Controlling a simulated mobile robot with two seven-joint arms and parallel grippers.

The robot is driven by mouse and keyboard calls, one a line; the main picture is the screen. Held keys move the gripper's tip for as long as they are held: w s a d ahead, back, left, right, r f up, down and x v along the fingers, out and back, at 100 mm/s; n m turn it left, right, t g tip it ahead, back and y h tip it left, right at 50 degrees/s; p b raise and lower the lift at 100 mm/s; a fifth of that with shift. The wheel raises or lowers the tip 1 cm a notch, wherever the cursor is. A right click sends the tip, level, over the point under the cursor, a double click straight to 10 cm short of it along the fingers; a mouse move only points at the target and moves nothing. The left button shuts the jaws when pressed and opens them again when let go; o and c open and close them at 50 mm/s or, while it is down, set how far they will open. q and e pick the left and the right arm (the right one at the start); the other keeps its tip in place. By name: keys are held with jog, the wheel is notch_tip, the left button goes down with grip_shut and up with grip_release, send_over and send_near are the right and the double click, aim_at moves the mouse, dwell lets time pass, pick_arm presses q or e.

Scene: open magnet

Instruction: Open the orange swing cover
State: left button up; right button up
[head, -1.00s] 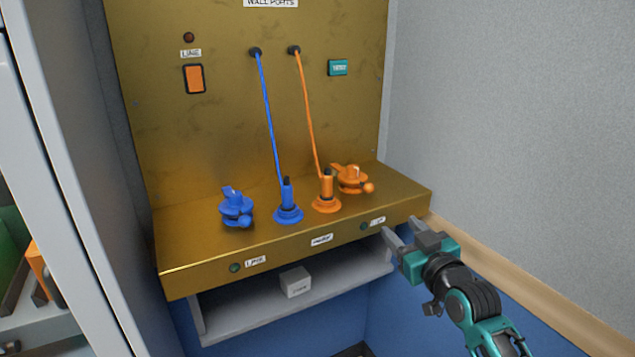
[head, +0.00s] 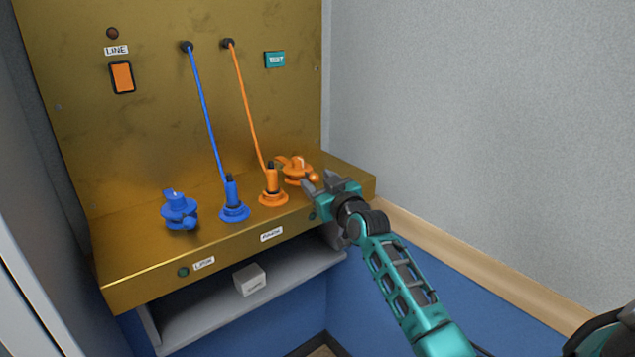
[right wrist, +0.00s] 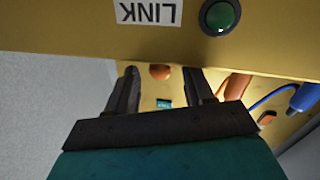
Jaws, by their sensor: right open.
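The orange swing cover (head: 296,168) sits at the right end of the brass ledge, with a round orange knob (head: 314,177) on its right side. My right gripper (head: 320,182) is close to the knob, at the ledge's front right. In the right wrist view, my right gripper (right wrist: 162,76) is open, and the orange knob (right wrist: 160,72) shows between its fingers. I cannot tell whether a finger touches it. Part of the cover's near right side is close behind the fingertips in the head view. My left gripper is not in view.
An orange plug (head: 272,188) with its cord stands just left of the cover. A blue plug (head: 233,202) and blue cover (head: 179,211) are farther left. A green button (right wrist: 219,15) and LINK label (right wrist: 149,11) are on the ledge front. The grey wall (head: 480,110) bounds the right.

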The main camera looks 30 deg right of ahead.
jog(key=shift+w, duration=0.4)
grip_shut()
dwell(0.4)
